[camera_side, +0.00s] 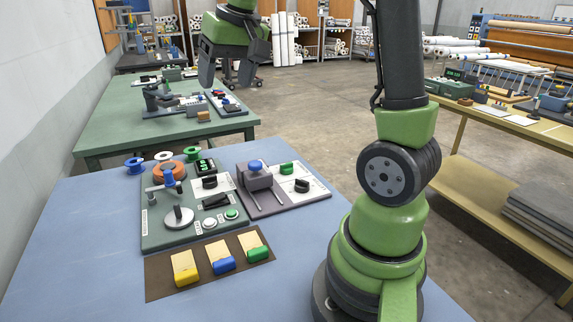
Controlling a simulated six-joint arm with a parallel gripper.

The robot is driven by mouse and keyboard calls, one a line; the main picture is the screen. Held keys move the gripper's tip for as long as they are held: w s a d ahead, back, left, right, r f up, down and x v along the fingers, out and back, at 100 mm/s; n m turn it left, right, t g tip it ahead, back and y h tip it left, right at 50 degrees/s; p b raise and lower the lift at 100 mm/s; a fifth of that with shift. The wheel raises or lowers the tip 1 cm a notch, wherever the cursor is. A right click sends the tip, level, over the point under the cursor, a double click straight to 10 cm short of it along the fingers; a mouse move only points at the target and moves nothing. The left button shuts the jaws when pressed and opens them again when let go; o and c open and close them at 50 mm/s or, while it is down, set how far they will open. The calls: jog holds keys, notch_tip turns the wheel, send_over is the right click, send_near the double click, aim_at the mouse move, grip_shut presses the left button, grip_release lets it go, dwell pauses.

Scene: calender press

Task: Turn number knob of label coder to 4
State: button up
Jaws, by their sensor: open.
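A dark green panel machine (160,235) lies on the blue table, with an orange roll (170,171), a small green display (203,166) and a round silver dial with a dark handle (179,215). A black knob (209,182) sits on a white plate on this panel. Beside it, a grey-purple device (257,180) with a blue top has another black knob (301,185) on a white plate. I cannot tell which is the label coder's number knob; numbers are too small to read. My gripper (227,77) is open and empty, high above and beyond both devices.
A brown mat (158,284) with yellow, blue and green-ended blocks lies in front of the panel. Blue, white and green spools (135,164) stand behind it. A green table (110,125) with more devices is behind. The blue table's left side is clear.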

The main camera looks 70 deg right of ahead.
jog(key=w+d+f+m+g, duration=0.1)
jog(key=d+f, duration=0.3)
jog(key=d, duration=0.2)
jog(key=w+d+f+g, duration=0.1)
jog(key=d+f, duration=0.3)
jog(key=d, duration=0.2)
jog(key=m+g, duration=0.2)
send_over(287, 164)
jog(key=shift+y, duration=0.3)
notch_tip(287, 164, down, 12)
jog(key=shift+w+d+f, duration=0.1)
jog(key=shift+d, duration=0.05)
notch_tip(287, 164, down, 10)
jog(key=shift+r, duration=0.15)
jog(key=shift+c, duration=0.3)
jog(key=c, duration=0.9)
